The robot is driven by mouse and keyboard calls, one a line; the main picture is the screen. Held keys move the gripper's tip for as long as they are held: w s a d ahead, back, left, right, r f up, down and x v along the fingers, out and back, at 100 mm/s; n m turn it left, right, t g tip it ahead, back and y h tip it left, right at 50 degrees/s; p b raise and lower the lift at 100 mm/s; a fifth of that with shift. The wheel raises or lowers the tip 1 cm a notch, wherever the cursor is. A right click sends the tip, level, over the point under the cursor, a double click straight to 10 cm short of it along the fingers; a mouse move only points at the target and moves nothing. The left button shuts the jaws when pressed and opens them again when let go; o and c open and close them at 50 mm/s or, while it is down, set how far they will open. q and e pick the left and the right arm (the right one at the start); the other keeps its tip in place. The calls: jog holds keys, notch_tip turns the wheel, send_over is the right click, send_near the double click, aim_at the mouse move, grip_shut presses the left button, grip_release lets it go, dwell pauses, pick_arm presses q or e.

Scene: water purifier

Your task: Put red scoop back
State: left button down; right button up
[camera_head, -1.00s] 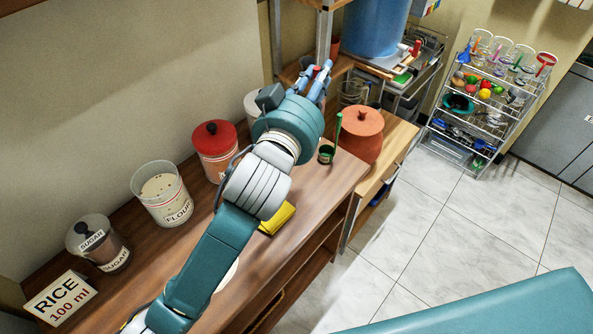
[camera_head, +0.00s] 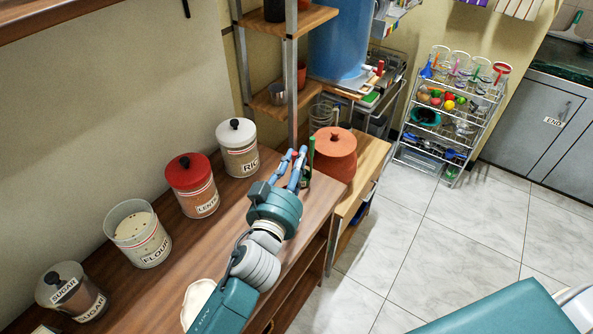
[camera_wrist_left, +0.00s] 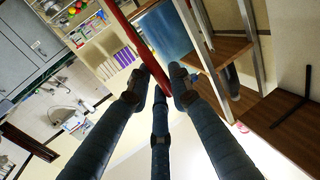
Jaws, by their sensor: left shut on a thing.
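My left gripper (camera_head: 295,159) is above the wooden counter, in front of the terracotta lidded pot (camera_head: 336,150) in the head view. In the left wrist view, its fingers (camera_wrist_left: 160,88) are shut on a long red handle (camera_wrist_left: 126,32), which I take to be the red scoop. The handle runs from the top edge of that view down between the fingertips. In the head view, the fingers mostly hide the scoop, and its bowl cannot be made out. My right gripper is not in view.
Canisters for rice (camera_head: 238,150), lentils (camera_head: 192,188), flour (camera_head: 138,236) and sugar (camera_head: 72,292) line the wall. A metal shelf post (camera_head: 291,90) and blue barrel (camera_head: 340,45) stand behind the gripper. A wire rack (camera_head: 447,120) holds jars with coloured handles. Floor at right is clear.

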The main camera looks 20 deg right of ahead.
pick_arm(q)
notch_tip(320, 180, down, 3)
jog(key=shift+b, duration=0.3)
jog(key=shift+f, duration=0.2)
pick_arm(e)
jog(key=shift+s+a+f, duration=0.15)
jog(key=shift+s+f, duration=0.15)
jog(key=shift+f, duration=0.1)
pick_arm(q)
jog(key=shift+f, duration=0.1)
jog(key=c, duration=1.6)
grip_release()
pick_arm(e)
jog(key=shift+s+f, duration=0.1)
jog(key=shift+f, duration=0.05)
